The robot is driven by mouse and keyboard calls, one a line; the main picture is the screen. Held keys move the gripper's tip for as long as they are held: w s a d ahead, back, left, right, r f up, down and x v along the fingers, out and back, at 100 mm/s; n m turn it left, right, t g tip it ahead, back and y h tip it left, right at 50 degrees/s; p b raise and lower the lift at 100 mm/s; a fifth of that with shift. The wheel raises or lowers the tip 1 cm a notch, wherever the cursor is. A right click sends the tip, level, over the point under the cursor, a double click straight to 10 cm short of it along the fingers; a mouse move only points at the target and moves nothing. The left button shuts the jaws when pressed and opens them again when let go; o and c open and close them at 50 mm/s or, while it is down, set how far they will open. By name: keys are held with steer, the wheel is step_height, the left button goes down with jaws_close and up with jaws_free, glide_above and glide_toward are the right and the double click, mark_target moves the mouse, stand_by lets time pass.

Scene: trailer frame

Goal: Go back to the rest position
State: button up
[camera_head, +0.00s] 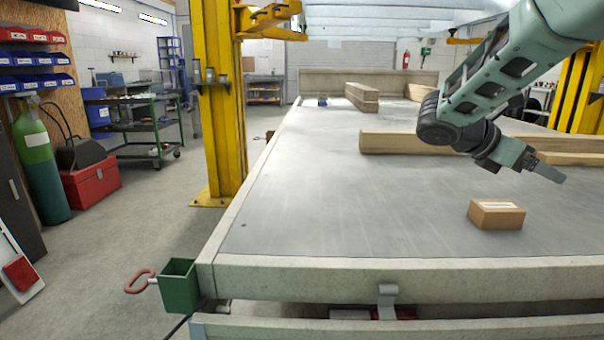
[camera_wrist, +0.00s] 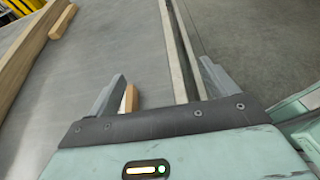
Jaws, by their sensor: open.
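My gripper (camera_head: 545,170) is above the right part of the grey trailer bed (camera_head: 320,190), clear of its surface. In the wrist view my gripper (camera_wrist: 160,85) shows two fingers spread wide apart, with nothing held between them. A small cardboard box (camera_head: 496,214) with a white label sits on the bed below my gripper. Part of a light brown thing (camera_wrist: 130,98), probably this box, shows beside the left finger in the wrist view. My arm reaches in from the upper right.
Wooden beams (camera_head: 400,142) lie across the bed behind my gripper, with more beams (camera_head: 362,96) farther back. A yellow lift post (camera_head: 218,100) stands left of the trailer. A green bracket (camera_head: 179,287) juts from the front left corner. The bed's left part is clear.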

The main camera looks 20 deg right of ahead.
steer(key=s+a+f+m+t+y+b, duration=0.1)
steer(key=s+a+f+t+y+b, duration=0.15)
steer(key=a+f, duration=0.7)
steer(key=s+a+f+m+t+y+b, duration=0.1)
steer(key=s+a+f+y+b, duration=0.2)
steer(key=a+f, duration=0.65)
steer(key=s+a+f+m+y+b, duration=0.2)
steer(key=s+a+f+y, duration=0.15)
steer(key=a, duration=0.35)
steer(key=s+a+f+m+y+b, duration=0.1)
steer(key=s+a+f+y, duration=0.1)
steer(key=s+a, duration=0.45)
steer(key=s+a+f+m+y+b, duration=0.2)
steer(key=a, duration=0.6)
step_height(320, 180, up, 38)
steer(key=p, duration=3.8)
steer(key=shift+s+a+p, duration=0.15)
steer(key=shift+a+p, duration=0.2)
steer(key=shift+p, duration=0.05)
steer(key=shift+t, duration=0.25)
